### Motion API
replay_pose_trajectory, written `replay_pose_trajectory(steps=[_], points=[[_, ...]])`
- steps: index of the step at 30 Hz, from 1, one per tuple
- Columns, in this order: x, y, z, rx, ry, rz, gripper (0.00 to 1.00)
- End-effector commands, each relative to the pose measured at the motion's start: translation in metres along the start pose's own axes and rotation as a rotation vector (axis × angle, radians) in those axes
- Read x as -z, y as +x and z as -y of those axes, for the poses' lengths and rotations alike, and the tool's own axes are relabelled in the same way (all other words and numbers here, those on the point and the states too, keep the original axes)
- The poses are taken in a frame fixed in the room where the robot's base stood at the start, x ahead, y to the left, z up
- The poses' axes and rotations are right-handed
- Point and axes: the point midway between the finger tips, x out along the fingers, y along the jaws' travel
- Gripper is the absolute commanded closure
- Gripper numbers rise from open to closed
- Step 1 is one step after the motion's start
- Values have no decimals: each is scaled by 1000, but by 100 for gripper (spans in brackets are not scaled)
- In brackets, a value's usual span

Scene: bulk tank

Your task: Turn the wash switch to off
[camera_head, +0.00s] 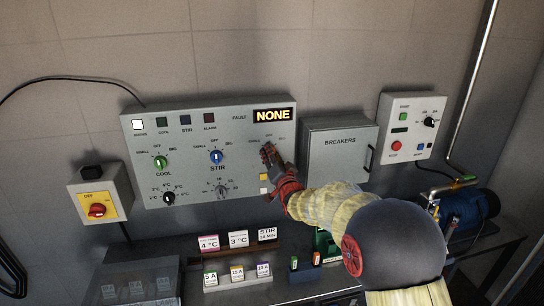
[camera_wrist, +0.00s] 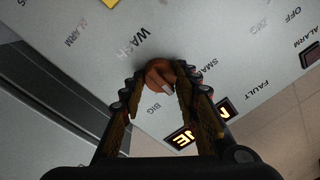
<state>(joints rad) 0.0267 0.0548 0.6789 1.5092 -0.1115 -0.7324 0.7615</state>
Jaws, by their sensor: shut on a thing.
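The wash switch is an orange-brown knob (camera_wrist: 158,76) on the grey control panel (camera_head: 135,150). In the wrist view it sits between my fingertips, beside the labels WASH, SMALL and BIG. A pale mark shows on its lower side, between BIG and SMALL; its exact setting is hard to tell. The OFF label by it is hidden in the wrist view. In the head view my gripper (camera_head: 270,154) is at the panel's right part, below the lit NONE display, and covers most of the knob. My gripper (camera_wrist: 160,82) is shut on the knob.
A green COOL knob (camera_head: 161,162) and a blue STIR knob (camera_head: 216,157) are left on the panel. The breakers box (camera_head: 338,160) stands close on the right. A red-yellow switch box (camera_head: 98,200) is far left. Several small signs stand on the bench below.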

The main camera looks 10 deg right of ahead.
Motion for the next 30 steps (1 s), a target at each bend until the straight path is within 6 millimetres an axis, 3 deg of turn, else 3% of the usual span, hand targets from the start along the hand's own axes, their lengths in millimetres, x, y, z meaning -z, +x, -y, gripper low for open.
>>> replay_pose_trajectory(steps=[7, 8, 17, 30], points=[[1, 0, 0, 0, -1, -1, 94], [1, 0, 0, 0, -1, -1, 68], [0, 0, 0, 0, -1, 0, 51], [0, -8, 0, -1, -2, 1, 50]])
